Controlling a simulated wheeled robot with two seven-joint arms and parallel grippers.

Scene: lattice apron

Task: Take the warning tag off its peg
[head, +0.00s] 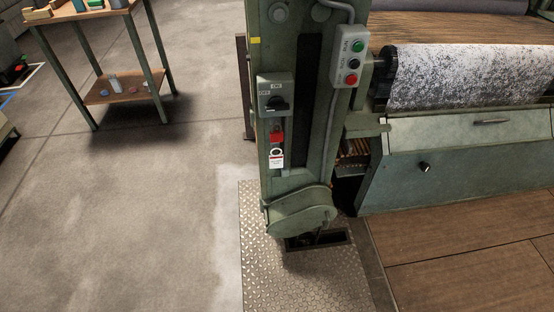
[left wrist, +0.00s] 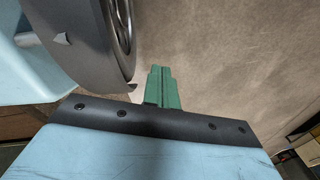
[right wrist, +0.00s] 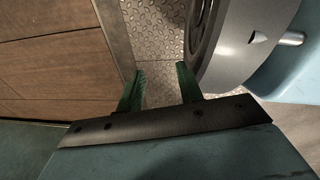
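The warning tag (head: 277,161), a small white card with a red band and a pale ring-shaped top, hangs on the front of the green machine column in the head view. Its peg is too small to make out. A red padlock-like piece (head: 276,137) sits just above it, below the rotary switch (head: 275,103). Neither gripper shows in the head view. In the left wrist view my left gripper (left wrist: 160,70) has its green fingers together, with nothing seen between them. In the right wrist view my right gripper (right wrist: 160,70) has its fingers apart and empty, above the floor.
A push-button box (head: 350,57) juts from the column's upper right. A speckled fabric roll (head: 470,75) and green machine housing (head: 460,165) stand to the right. A small work table (head: 120,92) stands at the far left. The concrete floor left of the column is clear.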

